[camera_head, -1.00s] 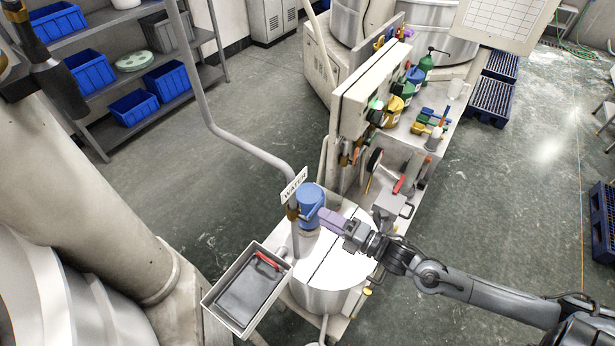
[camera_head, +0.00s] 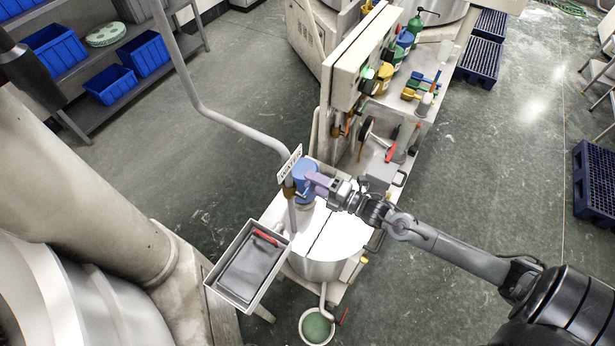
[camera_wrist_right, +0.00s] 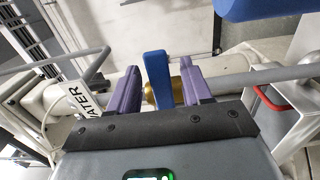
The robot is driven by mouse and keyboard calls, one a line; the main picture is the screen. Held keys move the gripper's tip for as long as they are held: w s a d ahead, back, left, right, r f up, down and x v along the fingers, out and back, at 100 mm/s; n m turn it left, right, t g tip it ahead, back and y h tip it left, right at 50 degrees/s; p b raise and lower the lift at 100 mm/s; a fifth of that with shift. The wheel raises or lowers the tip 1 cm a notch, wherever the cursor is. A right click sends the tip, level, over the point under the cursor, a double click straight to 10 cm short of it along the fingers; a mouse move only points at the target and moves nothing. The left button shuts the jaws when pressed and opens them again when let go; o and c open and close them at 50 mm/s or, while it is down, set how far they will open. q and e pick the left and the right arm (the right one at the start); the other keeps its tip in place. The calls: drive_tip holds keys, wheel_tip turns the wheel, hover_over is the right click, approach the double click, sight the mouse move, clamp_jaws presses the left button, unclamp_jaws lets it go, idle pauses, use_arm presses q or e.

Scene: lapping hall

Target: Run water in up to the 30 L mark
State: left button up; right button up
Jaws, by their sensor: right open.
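A WATER sign (camera_head: 290,164) marks a grey pipe (camera_head: 186,75) that comes down to the round white-topped tank (camera_head: 346,228). A blue fitting (camera_head: 304,172) sits beside the sign above the tank. My right gripper (camera_head: 312,183), with purple fingers, is at this fitting. In the right wrist view, a blue lever (camera_wrist_right: 157,75) on a brass valve (camera_wrist_right: 177,88) stands between the open fingers of the right gripper (camera_wrist_right: 161,84). No water level or 30 L mark can be made out. My left gripper is not in view.
A grey tray (camera_head: 212,283) with a red-handled item is left of the tank. A white bucket (camera_head: 303,337) with green contents stands on the floor below. Open floor (camera_head: 460,180) lies to the right.

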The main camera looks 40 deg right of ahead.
drive_tip(key=shift+x, duration=1.1)
clamp_jaws()
